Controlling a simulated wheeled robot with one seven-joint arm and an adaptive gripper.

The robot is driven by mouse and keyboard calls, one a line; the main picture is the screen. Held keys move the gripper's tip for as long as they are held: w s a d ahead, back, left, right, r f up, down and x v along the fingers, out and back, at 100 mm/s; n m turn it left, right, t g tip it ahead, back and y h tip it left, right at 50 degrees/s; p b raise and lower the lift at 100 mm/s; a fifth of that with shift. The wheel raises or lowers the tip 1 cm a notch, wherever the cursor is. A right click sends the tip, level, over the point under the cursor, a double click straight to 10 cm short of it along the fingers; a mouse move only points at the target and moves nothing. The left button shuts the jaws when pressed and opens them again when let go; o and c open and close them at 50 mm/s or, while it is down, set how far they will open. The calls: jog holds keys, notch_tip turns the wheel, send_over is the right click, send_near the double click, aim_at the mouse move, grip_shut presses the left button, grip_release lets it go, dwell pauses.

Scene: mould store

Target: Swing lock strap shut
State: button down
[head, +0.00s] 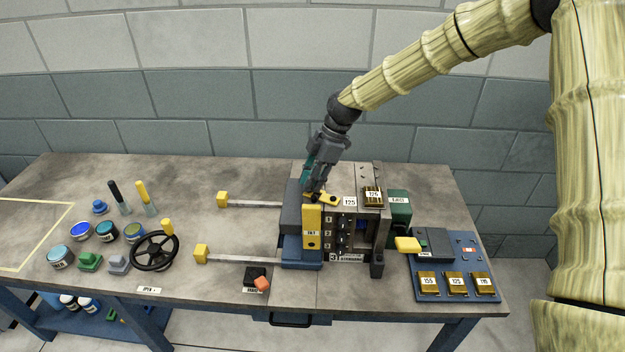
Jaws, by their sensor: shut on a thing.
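A mould (350,238) with dark and steel-grey plates stands on the workbench, right of the middle. A short yellow strap (331,200) with a dark hole or pin near its right end lies across the top of the mould, beside the plate numbered 125. My gripper (313,193) comes down from above and is shut on the yellow strap at its left part. The fingers hide that part of the strap, so the exact grip and the strap's seating cannot be told.
A black handwheel (155,251) with a yellow knob, two rails with yellow ends (222,199), and several pots and brushes are to the left. A blue tray (456,266) with brass blocks lies right. An orange-tipped black switch (257,279) sits in front. Bench (190,185) is clear at back left.

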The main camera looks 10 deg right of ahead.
jog(key=shift+w+r, duration=0.1)
jog(key=shift+r, duration=0.1)
jog(key=c, duration=1.5)
grip_release()
jog(key=shift+a, duration=0.1)
jog(key=shift+o, duration=1.1)
jog(key=shift+f, duration=0.1)
jog(key=v, duration=1.2)
